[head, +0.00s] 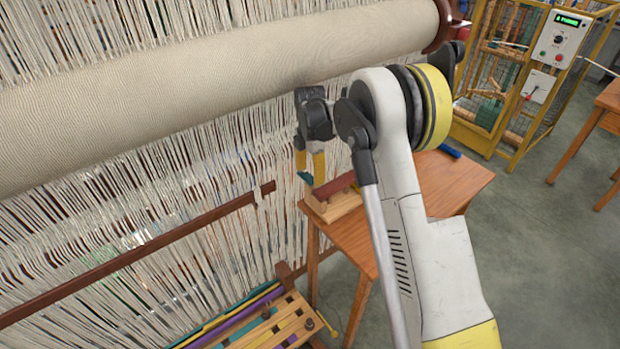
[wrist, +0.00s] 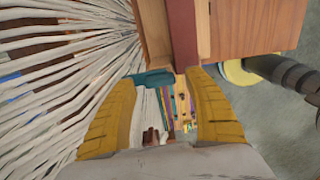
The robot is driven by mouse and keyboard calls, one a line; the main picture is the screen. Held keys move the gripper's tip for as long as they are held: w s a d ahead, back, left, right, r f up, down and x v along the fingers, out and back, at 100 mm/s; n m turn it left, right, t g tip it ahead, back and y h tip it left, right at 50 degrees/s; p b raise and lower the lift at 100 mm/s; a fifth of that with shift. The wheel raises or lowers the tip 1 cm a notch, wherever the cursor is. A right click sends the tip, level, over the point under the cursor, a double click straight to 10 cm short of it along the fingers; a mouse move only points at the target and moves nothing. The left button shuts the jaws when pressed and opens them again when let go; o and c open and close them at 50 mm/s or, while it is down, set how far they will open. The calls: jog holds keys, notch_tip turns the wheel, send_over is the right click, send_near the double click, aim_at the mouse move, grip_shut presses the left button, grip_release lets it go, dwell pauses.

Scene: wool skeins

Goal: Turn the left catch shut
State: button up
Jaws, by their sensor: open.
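My gripper (head: 310,174) hangs with its yellow fingers pointing down, over the near left corner of a small wooden table. In the wrist view its two fingers (wrist: 160,95) are apart. A small teal piece (wrist: 153,79) shows between and just beyond the fingertips, next to the end of a light wooden block; it also shows in the head view (head: 305,177). It may be the left catch, but I cannot tell how far it is turned, or whether a finger touches it. The light wooden block (head: 345,208) carries a dark red bar (head: 334,187). No second catch is clearly visible.
The table (head: 450,178) has a blue object (head: 449,151) at its far edge. Loom threads (head: 150,190) and a thick cloth roller (head: 200,75) crowd the left side. A slatted bench with coloured strips (head: 265,325) lies below.

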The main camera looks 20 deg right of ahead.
jog(key=shift+f, duration=0.6)
jog(key=c, duration=1.2)
